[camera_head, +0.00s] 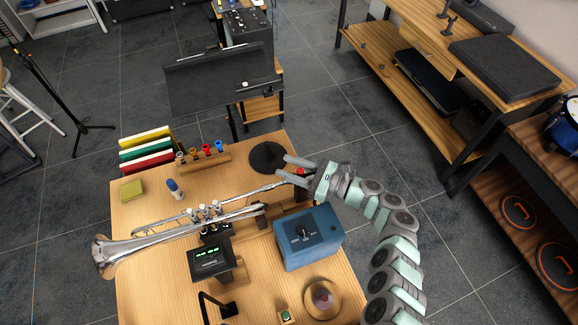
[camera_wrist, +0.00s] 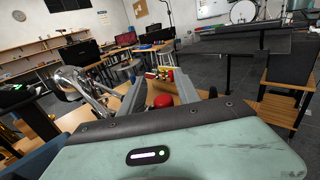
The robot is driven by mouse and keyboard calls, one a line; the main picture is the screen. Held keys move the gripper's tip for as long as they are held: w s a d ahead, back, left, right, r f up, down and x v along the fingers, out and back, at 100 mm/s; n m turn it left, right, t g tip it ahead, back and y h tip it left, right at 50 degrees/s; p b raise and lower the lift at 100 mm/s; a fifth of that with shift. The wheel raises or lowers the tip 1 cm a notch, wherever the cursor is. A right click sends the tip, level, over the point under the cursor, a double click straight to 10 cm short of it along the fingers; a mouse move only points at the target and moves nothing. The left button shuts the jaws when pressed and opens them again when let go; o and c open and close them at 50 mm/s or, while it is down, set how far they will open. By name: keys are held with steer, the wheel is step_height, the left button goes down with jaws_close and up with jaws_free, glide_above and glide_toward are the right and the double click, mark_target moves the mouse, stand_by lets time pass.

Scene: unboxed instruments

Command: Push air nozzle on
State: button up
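A silver trumpet (camera_head: 190,228) lies across the wooden table (camera_head: 150,287), its bell to the left and its thin end near my gripper (camera_head: 284,167). My gripper is open at the table's far right part, its two fingers apart and pointing left. In the wrist view my gripper (camera_wrist: 160,92) has a red round-topped thing (camera_wrist: 162,101) showing between and below its fingers. The trumpet (camera_wrist: 85,88) shows left of the fingers there. A blue box (camera_head: 308,237) with a dark dial stands below my gripper in the head view. I cannot make out for sure which piece is the air nozzle.
A small black display (camera_head: 211,258) stands left of the blue box. A black round disc (camera_head: 267,157) lies just left of my fingertips. A wooden rack (camera_head: 204,158) with coloured pieces, a blue-capped bottle (camera_head: 174,189) and a yellow block (camera_head: 131,190) stand farther left. The table's front left is clear.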

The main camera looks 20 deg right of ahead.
steer(key=v, duration=1)
steer(key=shift+s+d+p, duration=0.3)
steer(key=shift+p, duration=0.1)
